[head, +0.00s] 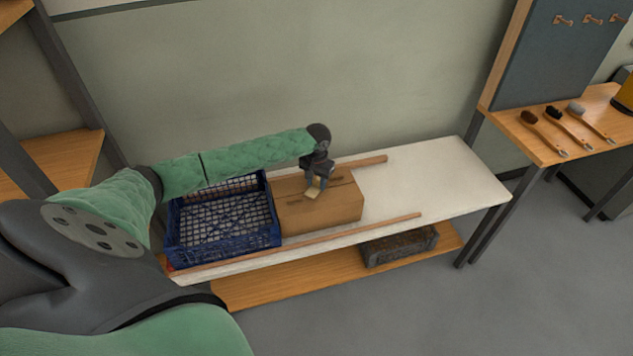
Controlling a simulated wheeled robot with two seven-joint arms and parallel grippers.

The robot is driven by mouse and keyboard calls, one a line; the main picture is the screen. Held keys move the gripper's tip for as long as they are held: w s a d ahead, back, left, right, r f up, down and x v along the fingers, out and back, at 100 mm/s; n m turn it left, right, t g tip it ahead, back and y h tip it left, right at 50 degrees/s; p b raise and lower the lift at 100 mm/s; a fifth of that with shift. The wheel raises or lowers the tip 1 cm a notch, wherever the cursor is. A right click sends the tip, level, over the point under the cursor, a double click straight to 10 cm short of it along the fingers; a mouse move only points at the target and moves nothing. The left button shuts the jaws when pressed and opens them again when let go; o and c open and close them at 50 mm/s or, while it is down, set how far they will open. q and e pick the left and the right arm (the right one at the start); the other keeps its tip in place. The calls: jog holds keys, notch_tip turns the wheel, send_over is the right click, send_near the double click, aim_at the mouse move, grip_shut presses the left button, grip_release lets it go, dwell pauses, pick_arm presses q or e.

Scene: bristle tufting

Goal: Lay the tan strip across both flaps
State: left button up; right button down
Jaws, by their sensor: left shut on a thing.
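A brown cardboard box (335,208) stands on the white bench, its top flaps (289,187) lying flat with a dark seam between them. My left gripper (314,188) points down over the middle of the box top. It is shut on a small tan strip (313,193), which sits at or just above the flaps near the seam; I cannot tell whether it touches. The gripper hides part of the seam and of the strip. My right gripper is not in view.
A blue crate (225,243) stands against the box's left side. Wooden rails run along the bench's back (365,162) and front (385,222). The white bench top (440,180) is clear to the right. Brushes (566,122) lie on another table.

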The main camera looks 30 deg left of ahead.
aim_at(317, 181)
pick_arm(q)
jog(key=shift+f, duration=0.6)
dwell(0.5)
jog(key=o, duration=1)
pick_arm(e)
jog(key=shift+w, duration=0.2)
pick_arm(q)
jog(key=shift+r, duration=0.3)
jog(key=shift+r+b, duration=1.2)
jog(key=shift+r, duration=2.35)
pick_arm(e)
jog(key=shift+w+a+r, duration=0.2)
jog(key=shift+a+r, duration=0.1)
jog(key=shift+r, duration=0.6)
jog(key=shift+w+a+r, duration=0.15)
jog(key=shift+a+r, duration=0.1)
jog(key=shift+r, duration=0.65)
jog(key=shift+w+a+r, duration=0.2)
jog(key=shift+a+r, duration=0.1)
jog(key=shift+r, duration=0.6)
